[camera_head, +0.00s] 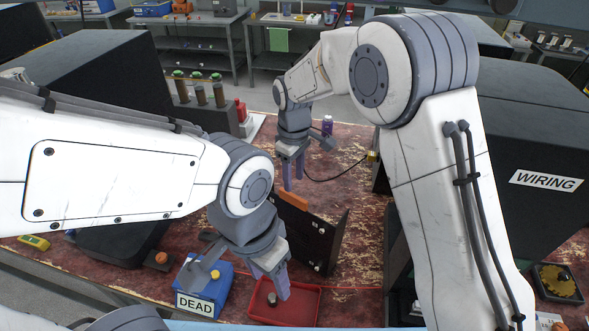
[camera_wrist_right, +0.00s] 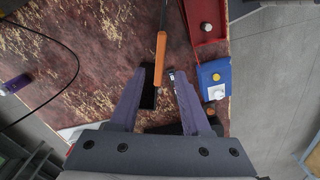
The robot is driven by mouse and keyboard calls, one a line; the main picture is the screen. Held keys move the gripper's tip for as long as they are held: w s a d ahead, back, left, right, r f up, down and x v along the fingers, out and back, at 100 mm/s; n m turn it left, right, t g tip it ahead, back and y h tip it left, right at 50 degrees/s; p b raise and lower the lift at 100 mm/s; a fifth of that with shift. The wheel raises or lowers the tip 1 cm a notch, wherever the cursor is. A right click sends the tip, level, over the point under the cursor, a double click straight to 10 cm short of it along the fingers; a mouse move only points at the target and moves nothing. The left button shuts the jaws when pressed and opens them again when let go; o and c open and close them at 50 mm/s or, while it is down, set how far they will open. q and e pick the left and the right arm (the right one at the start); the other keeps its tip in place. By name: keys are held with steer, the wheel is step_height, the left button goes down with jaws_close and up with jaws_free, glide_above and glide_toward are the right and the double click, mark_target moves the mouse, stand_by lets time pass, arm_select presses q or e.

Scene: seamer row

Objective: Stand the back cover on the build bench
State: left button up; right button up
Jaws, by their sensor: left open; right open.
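A dark flat panel (camera_head: 322,246), which looks like the back cover, stands upright on the worn red build bench (camera_head: 345,150). An orange piece (camera_head: 293,201) sits at its upper left edge. In the right wrist view the orange piece (camera_wrist_right: 160,58) shows edge-on, just beyond the fingertips. My right gripper (camera_head: 292,182) is open and empty, behind and above that orange end. It also shows in the right wrist view (camera_wrist_right: 160,80). My left gripper (camera_head: 272,284) is open, in front of the panel and over the red tray. The panel's lower left part is hidden by my left arm.
A red tray (camera_head: 310,310) with a small knob-like part and a blue bin (camera_head: 205,283) labelled DEAD stand at the front. A black housing marked WIRING (camera_head: 530,130) is at right. A purple bottle (camera_head: 327,125) and a cable lie behind. Bench right of the bottle is partly clear.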

steer(key=s+r+m, duration=0.2)
steer(key=s+r, duration=0.6)
steer(key=s, duration=0.5)
steer(key=s+d+f+m, duration=0.1)
steer(key=s+d, duration=0.2)
steer(key=s, duration=0.4)
steer(key=s+d+f+m+y, duration=0.1)
steer(key=s+d, duration=0.2)
steer(key=s, duration=0.5)
steer(key=shift+s+d+f, duration=0.15)
steer(key=shift+s+d, duration=0.1)
steer(key=shift+d, duration=0.05)
steer(key=shift+b, duration=0.3)
step_height(320, 180, down, 4)
steer(key=b, duration=0.4)
